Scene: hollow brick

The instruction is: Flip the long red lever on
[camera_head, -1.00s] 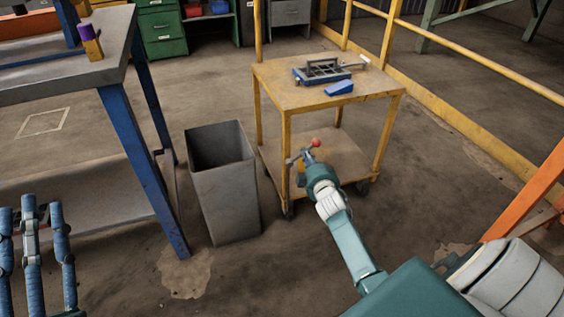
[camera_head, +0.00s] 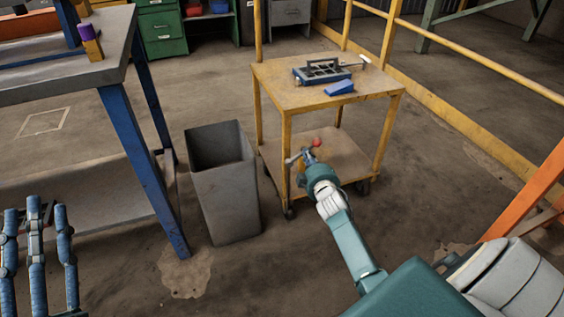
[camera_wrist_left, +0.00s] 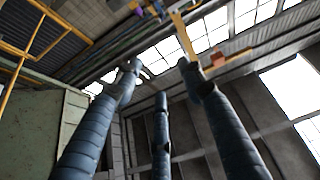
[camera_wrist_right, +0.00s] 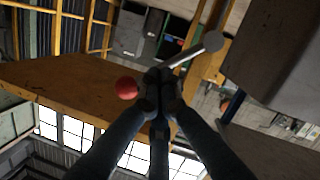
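A grey bar with a red ball end (camera_head: 316,142) shows at the tip of my right gripper (camera_head: 308,160), in front of the yellow trolley. The right wrist view shows the red ball (camera_wrist_right: 126,88) on one side of the closed fingers and the bar's round grey end (camera_wrist_right: 213,41) on the other. The fingers meet around its middle; I cannot tell whether the bar is fixed to anything. A blue and grey device (camera_head: 322,71) with a thin rod lies on the trolley top. My left gripper (camera_head: 36,205) is open and empty at the far left; its fingers are spread in the left wrist view (camera_wrist_left: 165,80).
The yellow trolley (camera_head: 285,98) carries a blue wedge (camera_head: 339,88) near its front. A grey bin (camera_head: 229,205) stands to its left. A grey workbench (camera_head: 60,82) with blue legs is at the left. Yellow railing (camera_head: 470,70) runs behind the trolley.

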